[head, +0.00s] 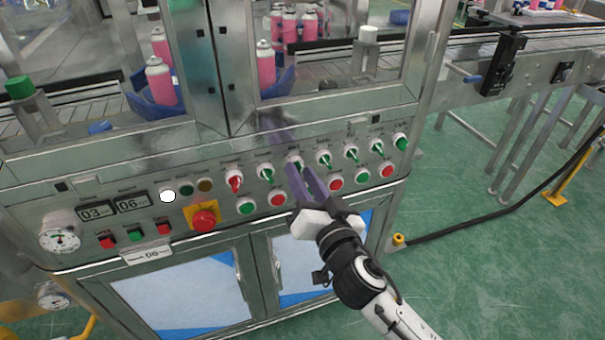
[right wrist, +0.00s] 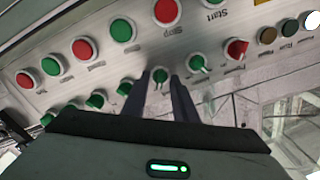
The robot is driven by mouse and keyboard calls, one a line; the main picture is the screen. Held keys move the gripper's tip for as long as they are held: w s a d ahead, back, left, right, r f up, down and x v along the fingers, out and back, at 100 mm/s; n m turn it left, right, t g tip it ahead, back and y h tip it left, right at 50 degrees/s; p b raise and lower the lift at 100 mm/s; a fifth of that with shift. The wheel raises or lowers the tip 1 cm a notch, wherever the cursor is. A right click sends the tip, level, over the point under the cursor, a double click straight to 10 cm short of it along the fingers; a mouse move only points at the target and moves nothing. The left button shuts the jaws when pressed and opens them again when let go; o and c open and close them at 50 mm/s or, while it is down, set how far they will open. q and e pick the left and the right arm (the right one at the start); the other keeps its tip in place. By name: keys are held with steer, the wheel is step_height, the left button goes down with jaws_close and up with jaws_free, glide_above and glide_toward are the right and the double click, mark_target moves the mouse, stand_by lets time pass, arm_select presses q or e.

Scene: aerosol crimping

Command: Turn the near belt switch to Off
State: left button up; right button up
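The control panel (head: 150,185) carries a row of rotary switches, one red-handled (head: 235,180) and several green-handled. Their labels are too small to read, so I cannot tell which is the near belt switch. My right gripper (head: 301,167) is at the third switch from the left of this row, a green-handled one (right wrist: 160,76). In the right wrist view the two fingers (right wrist: 162,82) stand apart, one on each side of that switch. I cannot tell whether they touch it. The fingers partly hide this switch in the head view. My left gripper is not in view.
Red and green push buttons sit below the switches, and a red emergency stop (head: 205,220) is at lower left. Pink cans (head: 160,80) stand behind the machine's frame. A conveyor (head: 520,60) runs off to the right. Green floor is open at lower right.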

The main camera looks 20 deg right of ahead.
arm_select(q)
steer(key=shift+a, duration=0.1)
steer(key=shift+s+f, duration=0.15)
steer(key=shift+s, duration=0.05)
arm_select(e)
jaws_close()
steer(key=shift+n, duration=0.4)
steer(key=n, duration=0.4)
steer(key=shift+n+p, duration=0.3)
steer(key=n+p, duration=0.1)
steer(key=n, duration=0.3)
steer(key=shift+w+r+n, duration=0.1)
steer(key=shift+n, duration=0.3)
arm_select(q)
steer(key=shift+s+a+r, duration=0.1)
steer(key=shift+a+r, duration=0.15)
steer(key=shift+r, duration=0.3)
arm_select(e)
steer(key=shift+n, duration=0.8)
jaws_free()
